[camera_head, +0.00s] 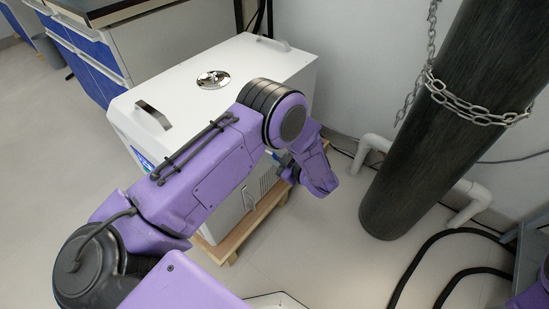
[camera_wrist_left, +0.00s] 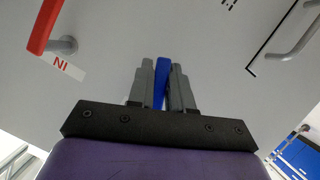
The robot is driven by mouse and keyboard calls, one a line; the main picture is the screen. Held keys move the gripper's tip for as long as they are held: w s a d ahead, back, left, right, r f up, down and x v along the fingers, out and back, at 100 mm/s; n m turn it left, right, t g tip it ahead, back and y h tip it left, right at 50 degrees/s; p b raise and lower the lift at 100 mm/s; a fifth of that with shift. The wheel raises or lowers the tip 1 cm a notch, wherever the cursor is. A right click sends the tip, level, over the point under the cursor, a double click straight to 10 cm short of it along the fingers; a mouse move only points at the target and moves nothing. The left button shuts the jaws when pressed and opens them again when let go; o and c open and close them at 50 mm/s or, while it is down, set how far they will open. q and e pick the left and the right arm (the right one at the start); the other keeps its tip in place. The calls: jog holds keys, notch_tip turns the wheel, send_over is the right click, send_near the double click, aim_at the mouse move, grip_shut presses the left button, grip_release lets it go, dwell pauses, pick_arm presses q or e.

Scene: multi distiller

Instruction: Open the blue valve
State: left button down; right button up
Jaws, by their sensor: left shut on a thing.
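The blue valve (camera_wrist_left: 162,75) shows in the left wrist view as a narrow blue handle between the fingers of my left gripper (camera_wrist_left: 161,88). The fingers are shut on it, and they hide most of its sides. In the head view my left gripper (camera_head: 287,165) is beside the side panel of the white machine (camera_head: 178,98), partly hidden by my purple arm. The valve cannot be made out clearly there. My right gripper is not in view.
A red handle (camera_wrist_left: 44,28) labelled "NI" is at the upper left of the panel. A grey metal handle (camera_wrist_left: 290,45) is at the right. A dark chained cylinder (camera_head: 440,140) and white pipes (camera_head: 468,190) stand right of the machine. Black hoses (camera_head: 425,250) lie on the floor.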

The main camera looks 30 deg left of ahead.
pick_arm(q)
jog(key=shift+w+d+r+n+t+p, duration=0.1)
jog(key=shift+w+r+n+t+p, duration=0.1)
jog(key=shift+n+t, duration=0.25)
jog(key=shift+w+r+n+t+p, duration=0.15)
jog(key=shift+n+t, duration=0.1)
jog(key=shift+n, duration=0.3)
jog(key=n, duration=0.1)
jog(key=t, duration=0.1)
jog(key=n, duration=0.1)
jog(key=shift+w+r+n+t+y, duration=0.25)
jog(key=shift+w+n+t+y, duration=0.05)
jog(key=shift+w, duration=0.05)
jog(key=shift+w+r+n+t+y, duration=0.1)
jog(key=shift+r+n+t+y, duration=0.2)
jog(key=shift+n, duration=0.6)
jog(key=shift+w+r+n+t+y, duration=0.1)
jog(key=shift+r+n+t+y, duration=0.2)
jog(key=shift+n, duration=0.6)
jog(key=shift+w+r+n+t+y, duration=0.1)
jog(key=shift+r+n+t+y, duration=0.2)
jog(key=shift+n, duration=0.6)
jog(key=c, duration=1.1)
grip_release()
jog(key=shift+r, duration=0.1)
